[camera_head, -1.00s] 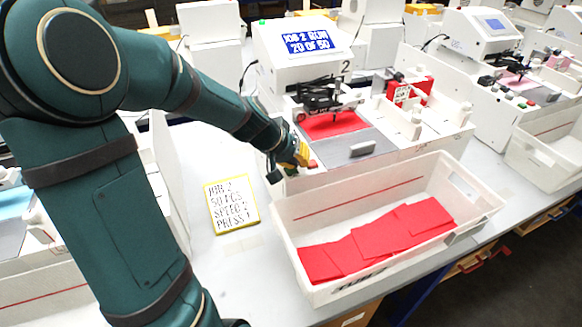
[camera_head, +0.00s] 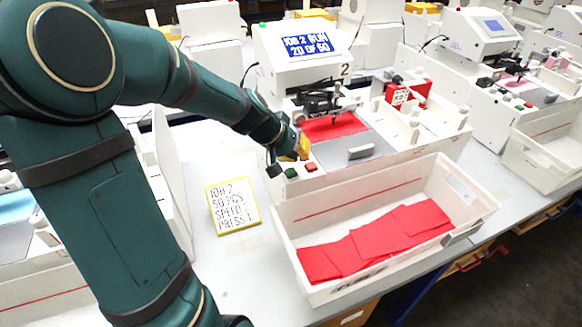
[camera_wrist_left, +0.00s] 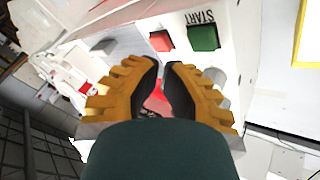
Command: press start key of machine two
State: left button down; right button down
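My right gripper is not seen.
A white bin (camera_head: 385,208) with red sheets stands in front of the machine. A red sheet (camera_head: 335,127) lies on the plotter bed. Other similar machines (camera_head: 480,40) stand to the right and left.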

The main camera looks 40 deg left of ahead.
aim_at(297, 174)
pick_arm(q)
notch_tip(297, 174, up, 4)
jog(key=shift+f+p, duration=0.2)
jog(key=shift+p, duration=0.95)
